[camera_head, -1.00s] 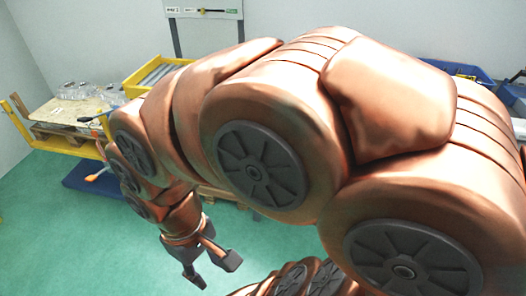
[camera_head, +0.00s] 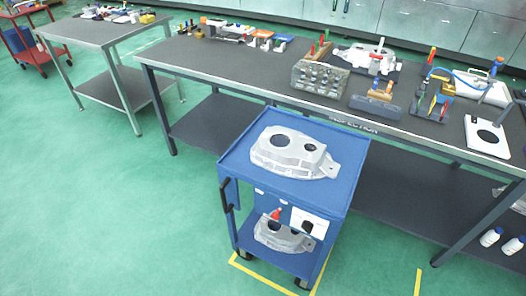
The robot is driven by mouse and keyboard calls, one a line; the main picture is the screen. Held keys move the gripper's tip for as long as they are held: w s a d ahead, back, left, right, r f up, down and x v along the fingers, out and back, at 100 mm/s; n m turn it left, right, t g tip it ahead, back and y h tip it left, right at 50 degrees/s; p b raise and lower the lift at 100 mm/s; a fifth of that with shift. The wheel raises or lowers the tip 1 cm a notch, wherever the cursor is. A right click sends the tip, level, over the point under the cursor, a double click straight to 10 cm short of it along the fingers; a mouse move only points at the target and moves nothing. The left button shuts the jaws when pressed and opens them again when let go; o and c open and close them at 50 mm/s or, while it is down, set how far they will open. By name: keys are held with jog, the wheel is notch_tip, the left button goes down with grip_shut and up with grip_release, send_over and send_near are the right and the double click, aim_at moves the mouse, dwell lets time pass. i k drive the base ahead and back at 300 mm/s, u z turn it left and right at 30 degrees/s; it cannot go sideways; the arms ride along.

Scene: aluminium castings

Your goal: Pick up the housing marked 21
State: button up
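A grey cast aluminium housing (camera_head: 296,153) with two round openings lies on the top of a blue cart (camera_head: 328,196). A second, similar housing (camera_head: 283,236) lies on the cart's lower shelf, partly hidden by the cart top and a white sheet. A white or light grey casting (camera_head: 364,58) stands on the workbench behind. I cannot read a number on any of them. My gripper is not in view now.
The cart stands in front of a long dark workbench (camera_head: 225,64) holding tools, racks and fixtures. A smaller table (camera_head: 88,34) and a red cart (camera_head: 36,45) are at the left. Green floor (camera_head: 110,215) is clear at front left.

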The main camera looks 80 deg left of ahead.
aim_at(301, 157)
jog(key=u, duration=3.4)
jog(key=i, duration=0.7)
jog(key=u, duration=0.85)
jog(key=i, duration=1)
jog(key=z, duration=0.3)
